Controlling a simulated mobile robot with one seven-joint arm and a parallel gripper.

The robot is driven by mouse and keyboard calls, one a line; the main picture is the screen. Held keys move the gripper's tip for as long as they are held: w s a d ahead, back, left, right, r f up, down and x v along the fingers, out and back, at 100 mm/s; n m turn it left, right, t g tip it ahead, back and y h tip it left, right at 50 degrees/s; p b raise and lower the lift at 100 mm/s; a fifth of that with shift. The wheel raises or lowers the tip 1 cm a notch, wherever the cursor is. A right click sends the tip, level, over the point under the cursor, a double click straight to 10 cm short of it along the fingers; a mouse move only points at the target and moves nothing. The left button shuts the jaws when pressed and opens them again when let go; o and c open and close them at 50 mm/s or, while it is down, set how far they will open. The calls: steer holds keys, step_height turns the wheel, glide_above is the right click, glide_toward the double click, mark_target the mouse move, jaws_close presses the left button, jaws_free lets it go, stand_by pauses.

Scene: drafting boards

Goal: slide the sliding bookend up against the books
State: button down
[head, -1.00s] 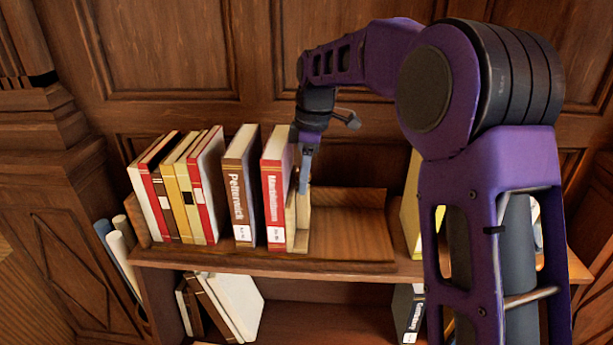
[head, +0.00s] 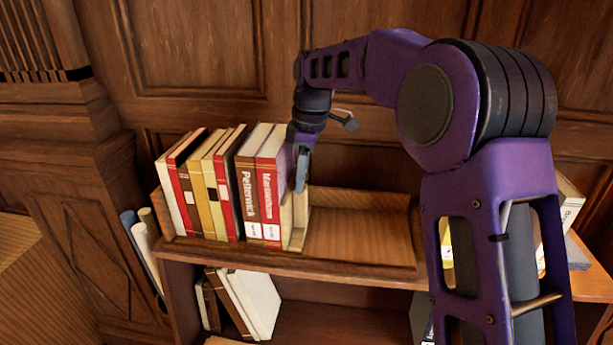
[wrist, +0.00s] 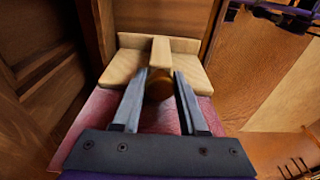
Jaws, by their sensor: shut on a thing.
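The sliding bookend (head: 288,222) is a pale wooden piece standing upright in the wooden trough on the shelf top. It stands right up against a red book (head: 268,195), the rightmost of the row. The row of books (head: 205,185) stands to its left, close together with no clear gap, the leftmost ones leaning a little. My gripper (head: 301,180) reaches down at the bookend. In the wrist view, my gripper (wrist: 159,80) is shut on the round knob of the bookend (wrist: 125,68), and a red cover lies right beside it.
The trough (head: 360,235) is empty to the right of the bookend, up to its end wall. A panelled wall (head: 370,165) stands close behind. More books (head: 255,300) stand on the lower shelf. Rolled papers (head: 143,245) stand at the left.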

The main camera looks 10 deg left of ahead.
steer(key=shift+a, duration=0.3)
steer(key=shift+a, duration=0.9)
steer(key=shift+c, duration=2.2)
jaws_free()
steer(key=shift+a, duration=0.1)
steer(key=shift+d+r, duration=0.2)
steer(key=shift+r, duration=0.4)
steer(key=r, duration=0.5)
steer(key=d+r, duration=0.1)
steer(key=r, duration=0.2)
steer(key=shift+r, duration=0.35)
